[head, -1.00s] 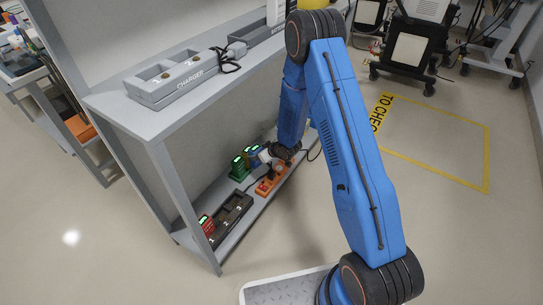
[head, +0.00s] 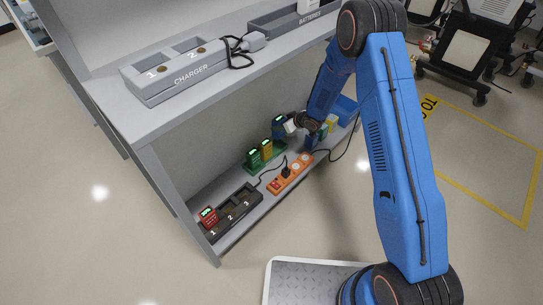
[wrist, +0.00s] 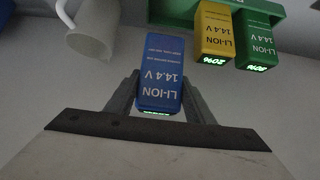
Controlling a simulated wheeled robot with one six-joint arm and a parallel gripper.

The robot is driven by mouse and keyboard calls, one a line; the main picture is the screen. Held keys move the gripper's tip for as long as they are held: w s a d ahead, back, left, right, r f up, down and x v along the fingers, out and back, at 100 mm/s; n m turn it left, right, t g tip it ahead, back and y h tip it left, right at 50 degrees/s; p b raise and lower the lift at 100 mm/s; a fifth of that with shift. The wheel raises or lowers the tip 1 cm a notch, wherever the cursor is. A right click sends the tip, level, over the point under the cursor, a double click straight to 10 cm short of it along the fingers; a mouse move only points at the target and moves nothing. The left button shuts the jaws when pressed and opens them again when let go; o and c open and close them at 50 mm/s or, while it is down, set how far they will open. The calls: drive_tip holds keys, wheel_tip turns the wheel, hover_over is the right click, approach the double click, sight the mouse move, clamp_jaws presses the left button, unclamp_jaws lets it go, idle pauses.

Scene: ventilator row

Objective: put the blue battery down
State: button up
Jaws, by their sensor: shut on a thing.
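The blue battery (wrist: 161,72) is between the two fingers of my gripper (wrist: 158,98) in the wrist view, and the gripper is shut on it. In the head view the blue battery (head: 279,124) shows above the lower shelf, higher than the yellow battery, with my gripper (head: 289,126) at its right. The green charger (head: 249,167) stands below and left of it, holding a green battery (head: 253,157) and a yellow battery (head: 266,149).
On the lower shelf are an orange power strip (head: 283,181) with cables and a dark numbered charger (head: 232,216) holding a red battery (head: 208,215). A white mug (wrist: 95,28) and a blue bin (head: 347,107) are nearby. The upper shelf carries a grey charger (head: 180,78).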

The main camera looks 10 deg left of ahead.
drive_tip(key=shift+w+a, duration=0.15)
drive_tip(key=shift+a, duration=0.05)
drive_tip(key=shift+f, duration=4.95)
drive_tip(key=shift+f, duration=0.1)
drive_tip(key=o, duration=1.2)
drive_tip(key=shift+o, duration=0.2)
